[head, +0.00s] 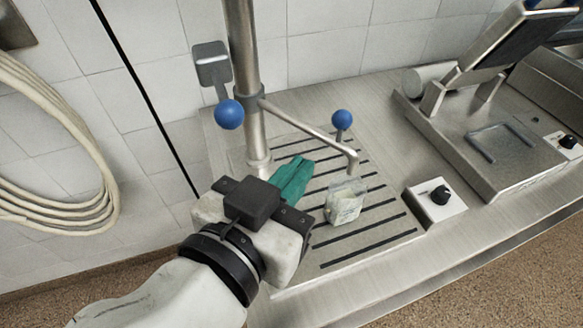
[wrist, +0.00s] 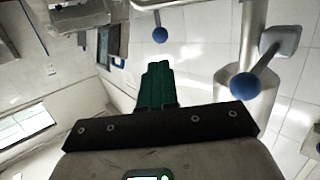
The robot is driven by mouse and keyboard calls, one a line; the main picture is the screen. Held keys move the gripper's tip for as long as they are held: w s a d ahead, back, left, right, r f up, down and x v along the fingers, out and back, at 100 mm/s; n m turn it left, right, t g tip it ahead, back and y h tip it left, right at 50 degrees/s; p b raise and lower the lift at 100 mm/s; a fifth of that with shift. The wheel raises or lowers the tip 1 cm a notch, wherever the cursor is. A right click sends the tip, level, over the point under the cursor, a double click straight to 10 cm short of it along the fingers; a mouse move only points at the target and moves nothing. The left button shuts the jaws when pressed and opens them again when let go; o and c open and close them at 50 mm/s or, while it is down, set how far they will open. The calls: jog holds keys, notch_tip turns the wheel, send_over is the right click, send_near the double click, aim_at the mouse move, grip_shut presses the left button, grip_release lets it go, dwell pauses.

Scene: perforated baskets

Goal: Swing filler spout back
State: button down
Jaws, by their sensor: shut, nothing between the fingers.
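The filler spout (head: 310,129) is a thin metal tube reaching from the steel column (head: 241,70) toward the front right. Its bent tip is over or close to a clear container with pale contents (head: 345,200) on the slatted drain plate. A blue ball knob (head: 342,119) stands up from the spout. A second blue ball (head: 229,114) hangs on a lever from a grey box on the column. My gripper (head: 301,170), with green fingers, is shut and empty, left of the container and below the spout. The wrist view shows the fingers (wrist: 158,72) and the spout's blue knob (wrist: 160,35) apart.
A small box with a black dial (head: 437,197) sits right of the drain plate (head: 375,238). A coiled hose (head: 50,150) hangs on the tiled wall at the left.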

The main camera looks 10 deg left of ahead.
aim_at(339, 124)
jog(key=p+x, duration=0.2)
jog(key=x, duration=0.9)
